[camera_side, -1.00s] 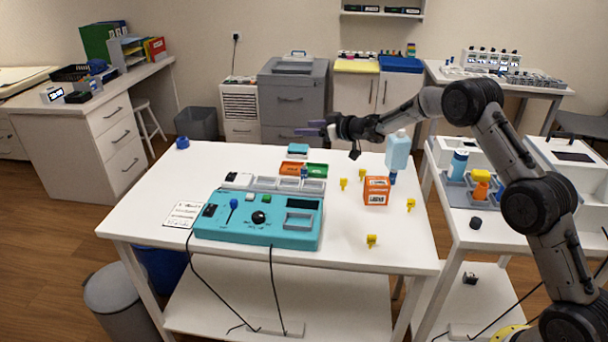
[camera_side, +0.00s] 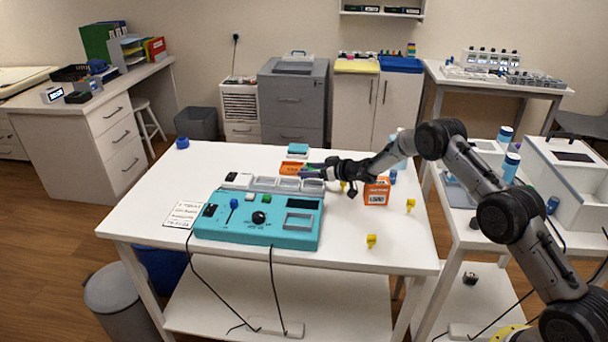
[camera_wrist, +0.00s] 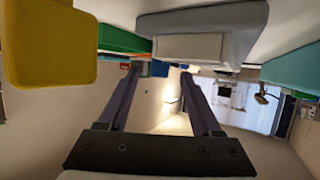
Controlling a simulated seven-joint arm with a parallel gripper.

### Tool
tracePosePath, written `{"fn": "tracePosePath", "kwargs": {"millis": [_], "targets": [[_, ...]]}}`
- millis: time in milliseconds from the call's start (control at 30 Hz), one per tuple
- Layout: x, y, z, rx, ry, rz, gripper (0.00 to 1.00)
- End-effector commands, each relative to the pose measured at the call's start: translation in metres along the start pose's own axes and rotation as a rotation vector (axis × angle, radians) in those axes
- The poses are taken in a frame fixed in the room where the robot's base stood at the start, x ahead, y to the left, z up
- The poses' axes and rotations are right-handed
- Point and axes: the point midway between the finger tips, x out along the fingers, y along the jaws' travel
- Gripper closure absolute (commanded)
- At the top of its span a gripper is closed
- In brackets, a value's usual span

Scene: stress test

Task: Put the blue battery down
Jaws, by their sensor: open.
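My gripper (camera_side: 312,171) is low over the white table, by the green tray and the grey compartments behind the teal console (camera_side: 258,218). In the wrist view its two fingers (camera_wrist: 161,73) are spread apart. A small blue thing (camera_wrist: 160,68), perhaps the blue battery, shows in the gap near the fingertips. I cannot tell whether the fingers touch it or what it rests on. In the side view my gripper hides that spot. Another small blue object (camera_side: 393,176) stands on the table behind the orange box (camera_side: 376,192).
An orange tray (camera_side: 290,168) lies beside my gripper; a teal-topped box (camera_side: 298,150) is behind it. Yellow pieces (camera_side: 371,241) (camera_side: 410,204) stand to the right. The grey compartments (camera_side: 289,184) are close in front.

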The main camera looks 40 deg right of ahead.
Motion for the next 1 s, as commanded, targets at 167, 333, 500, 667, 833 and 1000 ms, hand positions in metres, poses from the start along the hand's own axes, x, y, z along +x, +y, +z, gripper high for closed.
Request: {"fn": "tracePosePath", "kwargs": {"millis": [167,333,500,667,833,1000], "targets": [[0.024,0.000,0.001,0.000,-0.001,0.000,0.34],[0.033,0.000,0.000,0.000,-0.001,0.001,0.34],[0.034,0.000,0.000,0.002,-0.001,0.001,0.34],[0.034,0.000,0.001,0.001,-0.002,0.001,0.47],[0.034,0.000,0.001,0.001,-0.002,0.001,0.77],[0.034,0.000,0.001,0.001,-0.002,0.001,1.00]]}}
